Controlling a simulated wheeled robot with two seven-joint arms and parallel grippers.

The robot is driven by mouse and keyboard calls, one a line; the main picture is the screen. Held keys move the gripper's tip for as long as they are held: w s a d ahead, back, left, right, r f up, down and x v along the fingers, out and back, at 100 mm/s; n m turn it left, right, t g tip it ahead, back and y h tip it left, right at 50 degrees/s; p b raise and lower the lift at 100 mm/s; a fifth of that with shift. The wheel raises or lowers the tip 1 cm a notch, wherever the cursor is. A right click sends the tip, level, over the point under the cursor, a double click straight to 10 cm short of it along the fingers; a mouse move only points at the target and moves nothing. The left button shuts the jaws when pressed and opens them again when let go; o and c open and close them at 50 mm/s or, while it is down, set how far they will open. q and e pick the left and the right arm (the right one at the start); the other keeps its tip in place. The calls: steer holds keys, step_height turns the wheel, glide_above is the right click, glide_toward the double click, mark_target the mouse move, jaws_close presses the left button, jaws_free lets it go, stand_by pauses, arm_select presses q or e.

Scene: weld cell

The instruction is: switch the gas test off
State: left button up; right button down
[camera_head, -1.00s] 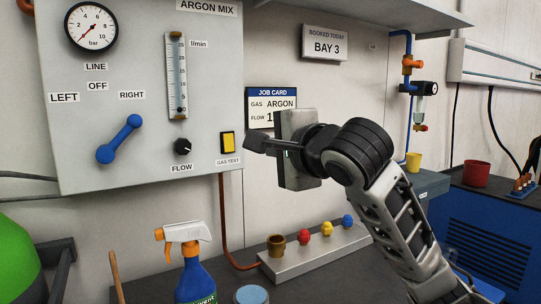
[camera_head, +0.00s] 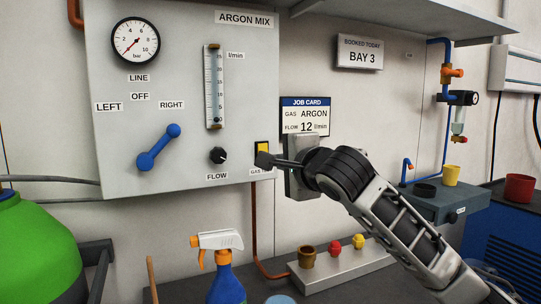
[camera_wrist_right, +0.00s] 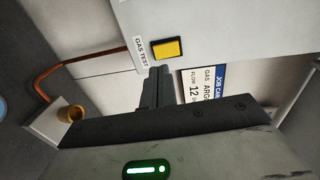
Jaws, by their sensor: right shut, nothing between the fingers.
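The yellow gas test switch (camera_head: 262,147) sits in a black frame at the lower right of the grey argon panel (camera_head: 190,100). It also shows in the right wrist view (camera_wrist_right: 168,49), with its GAS TEST label beside it. My right gripper (camera_head: 262,160) is shut and empty, its tips at the lower edge of the switch in the head view, partly covering the label. In the wrist view the fingertips (camera_wrist_right: 158,72) lie just short of the switch; I cannot tell whether they touch it. My left gripper is not in view.
The black flow knob (camera_head: 218,155) and blue selector lever (camera_head: 158,147) are on the panel left of the switch. The job card (camera_head: 305,115) hangs on the wall to the right. A spray bottle (camera_head: 223,275) and a rack of coloured pegs (camera_head: 340,268) stand below.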

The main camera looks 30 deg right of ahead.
arm_select(q)
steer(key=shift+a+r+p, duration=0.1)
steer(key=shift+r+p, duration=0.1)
steer(key=shift+p, duration=0.3)
arm_select(e)
steer(key=w, duration=0.5)
steer(key=shift+w+d+f, duration=0.1)
steer(key=shift+d+f, duration=0.05)
steer(key=shift+f, duration=0.15)
